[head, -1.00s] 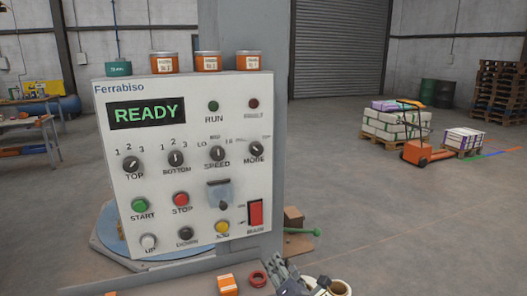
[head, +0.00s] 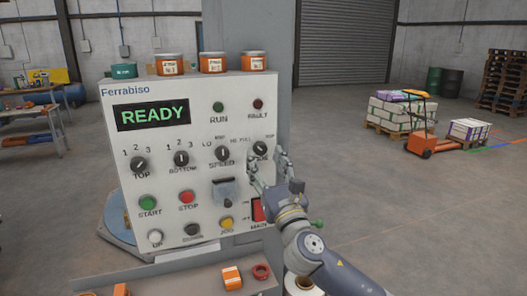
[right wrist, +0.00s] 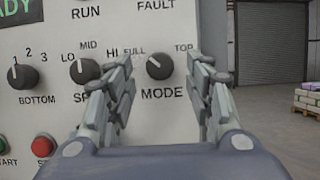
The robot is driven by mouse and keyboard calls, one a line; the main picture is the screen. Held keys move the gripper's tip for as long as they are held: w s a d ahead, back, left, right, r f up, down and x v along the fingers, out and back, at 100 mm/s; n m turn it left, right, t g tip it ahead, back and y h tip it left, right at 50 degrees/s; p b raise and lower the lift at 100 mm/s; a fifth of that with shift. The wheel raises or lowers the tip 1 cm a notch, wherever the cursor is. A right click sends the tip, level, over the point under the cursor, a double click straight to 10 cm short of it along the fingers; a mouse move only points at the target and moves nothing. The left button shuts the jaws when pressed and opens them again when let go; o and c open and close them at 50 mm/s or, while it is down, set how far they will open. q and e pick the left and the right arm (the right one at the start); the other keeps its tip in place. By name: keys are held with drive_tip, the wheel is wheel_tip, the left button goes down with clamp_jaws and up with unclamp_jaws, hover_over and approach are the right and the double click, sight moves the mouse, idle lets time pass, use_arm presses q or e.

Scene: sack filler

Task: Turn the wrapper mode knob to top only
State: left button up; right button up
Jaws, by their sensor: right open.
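The wrapper control panel (head: 190,215) has a black mode knob (head: 261,149) at its upper right. In the right wrist view the mode knob (right wrist: 160,67) sits above the word MODE, with FULL at its upper left and TOP at its upper right. Its white pointer leans to the upper left, towards FULL. My right gripper (head: 267,162) is open in front of the panel by the knob. In the right wrist view my right gripper (right wrist: 163,62) has a finger on each side of the knob, with gaps visible. My left gripper is out of view.
The speed knob (head: 222,153) is left of the mode knob. A red main switch (head: 258,210) lies below, partly hidden by my right gripper. Several jars, including an orange one (head: 255,61), stand on the panel top. Open floor (head: 400,200) is to the right.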

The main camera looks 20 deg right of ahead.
drive_tip(key=shift+x, duration=1.05)
drive_tip(key=c, duration=1.1)
drive_tip(key=shift+o, duration=0.2)
